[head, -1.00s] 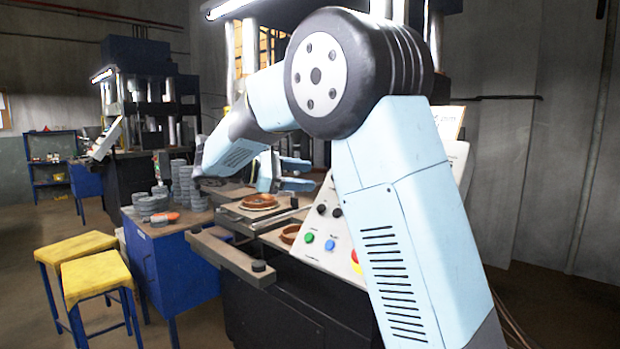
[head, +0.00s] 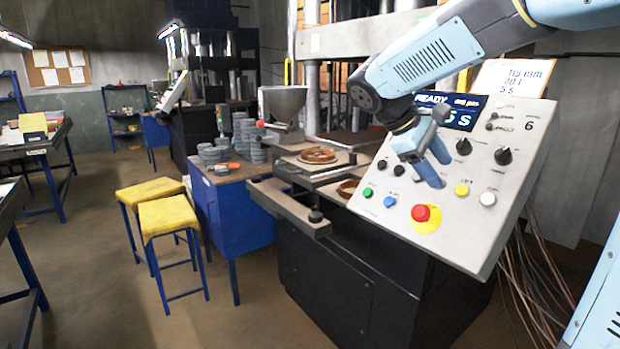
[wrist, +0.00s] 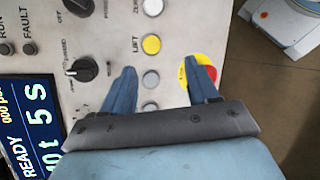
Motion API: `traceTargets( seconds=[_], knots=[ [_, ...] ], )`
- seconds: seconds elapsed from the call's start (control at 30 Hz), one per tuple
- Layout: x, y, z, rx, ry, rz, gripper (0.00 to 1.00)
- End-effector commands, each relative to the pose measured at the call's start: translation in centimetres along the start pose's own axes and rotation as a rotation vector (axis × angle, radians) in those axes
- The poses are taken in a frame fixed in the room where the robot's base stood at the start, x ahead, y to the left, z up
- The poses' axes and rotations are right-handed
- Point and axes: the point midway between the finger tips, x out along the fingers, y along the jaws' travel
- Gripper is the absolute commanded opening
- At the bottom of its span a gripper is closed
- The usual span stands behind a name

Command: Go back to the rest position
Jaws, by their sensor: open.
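My gripper (head: 437,170) is open and empty in front of the sloped control panel (head: 522,165) of the press. In the head view its fingers point down and right, above the red stop button (head: 421,213) on its yellow base. In the wrist view the two blue fingers (wrist: 163,88) stand apart over the panel face, with a yellow button (wrist: 151,44) and white buttons showing beyond and between them. The right finger partly covers the red button (wrist: 205,76). I cannot tell whether the fingers touch the panel. The display (head: 450,108) reads READY and is partly hidden by my arm.
The press bed with brown discs (head: 318,155) and a protruding rail (head: 290,209) lies left of the panel. A blue cabinet (head: 236,212) holds stacks of grey discs (head: 247,135). Two yellow stools (head: 167,218) stand left. Cables (head: 535,265) hang at right. Open floor lies at the lower left.

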Motion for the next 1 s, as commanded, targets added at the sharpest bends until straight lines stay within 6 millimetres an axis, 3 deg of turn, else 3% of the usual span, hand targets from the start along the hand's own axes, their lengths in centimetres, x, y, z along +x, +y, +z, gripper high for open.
traceTargets(
  seconds=[0.03, 0.2, 0.5, 0.8, 1.0],
  knots=[
    [0.6, -0.8, 1.3, 0.041, 0.043, -0.036, 0.59],
    [2.0, -4.0, 4.0, 0.183, 0.185, -0.152, 0.59],
    [3.1, -9.7, 7.3, 0.473, 0.422, -0.332, 0.59],
    [3.2, -14.5, 8.9, 0.770, 0.622, -0.466, 0.59],
    [3.2, -15.8, 9.1, 0.868, 0.684, -0.504, 0.59]
  ],
)
